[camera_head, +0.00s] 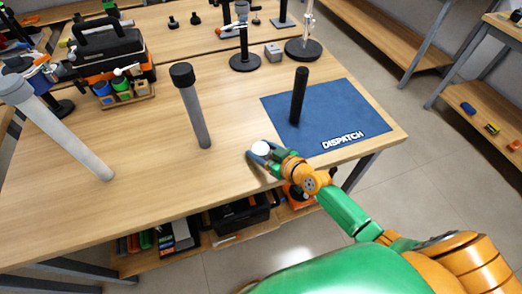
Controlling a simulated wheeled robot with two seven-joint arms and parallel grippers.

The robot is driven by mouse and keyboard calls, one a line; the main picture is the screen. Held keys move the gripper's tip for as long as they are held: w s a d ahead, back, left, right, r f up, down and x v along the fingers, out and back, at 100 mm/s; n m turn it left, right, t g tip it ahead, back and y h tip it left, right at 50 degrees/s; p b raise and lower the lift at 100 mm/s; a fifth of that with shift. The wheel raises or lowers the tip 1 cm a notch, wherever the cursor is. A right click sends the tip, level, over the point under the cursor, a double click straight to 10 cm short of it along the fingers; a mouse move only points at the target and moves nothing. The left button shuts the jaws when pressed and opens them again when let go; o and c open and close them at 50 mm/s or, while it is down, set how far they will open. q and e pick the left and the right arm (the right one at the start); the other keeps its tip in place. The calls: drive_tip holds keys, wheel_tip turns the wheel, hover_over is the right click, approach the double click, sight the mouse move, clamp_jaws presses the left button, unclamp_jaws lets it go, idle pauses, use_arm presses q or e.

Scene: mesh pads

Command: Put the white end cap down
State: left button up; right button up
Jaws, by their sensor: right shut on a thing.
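The white end cap (261,148) is at my right gripper (262,151), near the front edge of the wooden table. My right gripper is shut on the cap, and its fingers hide part of it. The cap is left of the blue DISPATCH mat (350,118). I cannot tell whether the cap touches the tabletop. My left gripper is not in view.
A black post (298,96) stands on the mat. A grey tube with a black top (196,112) stands further left, and a pale tube (62,130) is at far left. A toolbox (105,50) is behind. Tabletop between the tubes is clear.

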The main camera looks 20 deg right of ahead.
drive_tip(key=shift+f, duration=0.1)
drive_tip(key=o, duration=0.9)
drive_tip(key=shift+f, duration=0.1)
drive_tip(key=o, duration=0.4)
drive_tip(key=shift+r, duration=0.25)
drive_tip(key=shift+s+d+r, duration=0.1)
drive_tip(key=shift+s+d, duration=0.05)
drive_tip(key=shift+s, duration=0.2)
drive_tip(key=p+v, duration=0.2)
drive_tip(key=v, duration=0.9)
drive_tip(key=shift+s, duration=0.1)
